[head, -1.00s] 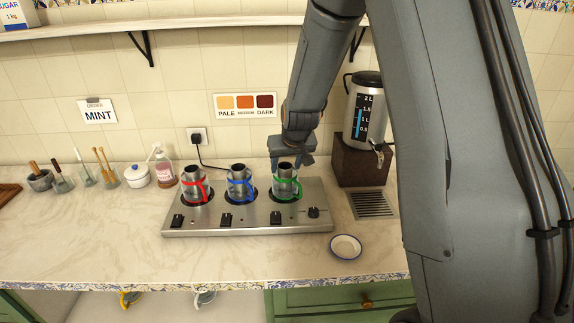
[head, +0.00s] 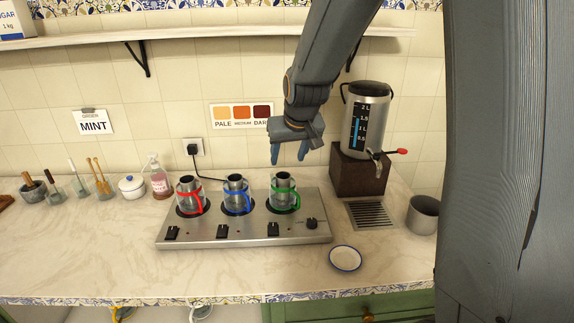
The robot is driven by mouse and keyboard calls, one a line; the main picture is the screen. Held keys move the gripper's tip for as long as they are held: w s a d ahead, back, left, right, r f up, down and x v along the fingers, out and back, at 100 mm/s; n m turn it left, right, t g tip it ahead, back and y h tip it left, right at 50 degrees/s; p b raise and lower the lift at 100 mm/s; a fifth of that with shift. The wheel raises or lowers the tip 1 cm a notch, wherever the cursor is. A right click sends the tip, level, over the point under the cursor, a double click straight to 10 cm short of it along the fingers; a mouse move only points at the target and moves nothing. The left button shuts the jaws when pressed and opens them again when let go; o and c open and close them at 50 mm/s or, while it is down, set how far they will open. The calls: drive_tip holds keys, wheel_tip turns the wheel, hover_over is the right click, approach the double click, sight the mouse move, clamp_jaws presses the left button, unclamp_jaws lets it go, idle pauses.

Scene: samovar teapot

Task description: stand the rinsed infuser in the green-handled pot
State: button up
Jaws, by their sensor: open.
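The green-handled pot (head: 284,195) is a small steel pot standing upright on the right-hand ring of the hotplate. A grey cylindrical top shows above its green band, much like those on the other two pots. I cannot tell whether this is the infuser or the pot's own neck, and no separate infuser shows elsewhere. My gripper (head: 289,157) is open and empty above the green-handled pot, its two blue-grey fingers apart and pointing down, clear of the pot.
The red-handled pot (head: 190,196) and blue-handled pot (head: 236,196) stand left on the hotplate (head: 205,239). A samovar (head: 366,130) on a dark block stands right, near a drip grate (head: 370,214), steel cup (head: 424,214) and white dish (head: 345,258). The front counter is mostly clear.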

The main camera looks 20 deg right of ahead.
drive_tip(key=s+f+g, duration=0.2)
drive_tip(key=s+f, duration=0.1)
drive_tip(key=s, duration=0.8)
drive_tip(key=s+f+g, duration=0.2)
drive_tip(key=s+f, duration=0.2)
drive_tip(key=s, duration=0.8)
drive_tip(key=shift+s+f, duration=0.25)
drive_tip(key=shift+f, duration=0.1)
wheel_tip(320, 180, down, 4)
drive_tip(key=b, duration=0.3)
drive_tip(key=shift+w+r+g, duration=0.1)
drive_tip(key=shift+r+g, duration=0.15)
drive_tip(key=shift+g, duration=0.05)
